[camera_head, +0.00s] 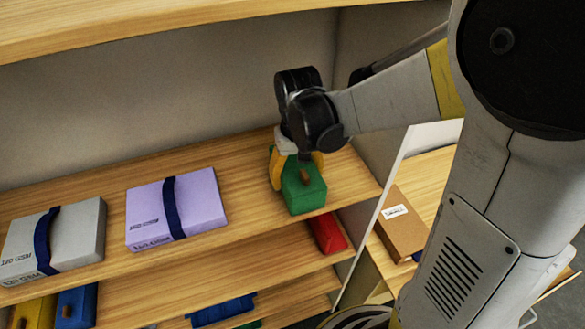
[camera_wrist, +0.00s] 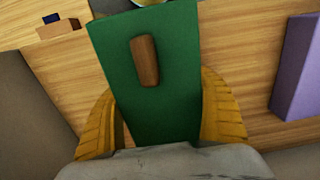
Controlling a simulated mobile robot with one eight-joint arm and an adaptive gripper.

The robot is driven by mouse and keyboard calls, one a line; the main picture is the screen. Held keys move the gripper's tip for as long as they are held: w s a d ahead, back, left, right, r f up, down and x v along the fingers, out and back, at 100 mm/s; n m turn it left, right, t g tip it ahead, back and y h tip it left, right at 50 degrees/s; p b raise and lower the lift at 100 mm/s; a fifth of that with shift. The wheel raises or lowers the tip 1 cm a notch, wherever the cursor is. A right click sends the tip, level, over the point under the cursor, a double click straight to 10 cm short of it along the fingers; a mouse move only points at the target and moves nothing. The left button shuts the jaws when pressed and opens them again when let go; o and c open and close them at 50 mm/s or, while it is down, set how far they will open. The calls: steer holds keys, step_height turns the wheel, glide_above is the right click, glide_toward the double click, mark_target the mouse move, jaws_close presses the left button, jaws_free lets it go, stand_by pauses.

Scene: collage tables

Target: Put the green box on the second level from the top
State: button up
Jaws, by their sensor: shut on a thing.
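The green box (camera_head: 304,187) has a small brown handle on its face. In the head view it is at the right end of a wooden shelf level (camera_head: 253,180), beside the side panel. Another wooden level shows above this one. My gripper (camera_head: 296,165) is shut on the green box from behind and above. In the wrist view the green box (camera_wrist: 146,75) fills the middle, with a yellow finger on each side of it. I cannot tell whether the box touches the shelf or is just above it.
A lilac box (camera_head: 200,207) and a grey box (camera_head: 58,240), both with dark straps, lie left on the same level. A red box (camera_head: 327,232), a blue piece (camera_head: 222,311) and a yellow box (camera_head: 35,312) are below. A brown box (camera_head: 400,226) lies beyond the side panel.

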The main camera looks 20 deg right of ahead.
mark_target(297, 165)
steer(key=shift+s, duration=0.1)
steer(key=shift+f, duration=0.2)
steer(key=o, duration=1.3)
steer(key=shift+c, duration=0.2)
steer(key=shift+r, duration=0.1)
step_height(297, 165, up, 8)
steer(key=shift+f, duration=0.25)
steer(key=shift+s+r, duration=0.15)
steer(key=shift+r, duration=0.15)
steer(key=s+r+t, duration=0.3)
steer(key=s+t, duration=0.4)
steer(key=s, duration=0.2)
steer(key=shift+s+d, duration=0.2)
steer(key=shift+d, duration=0.15)
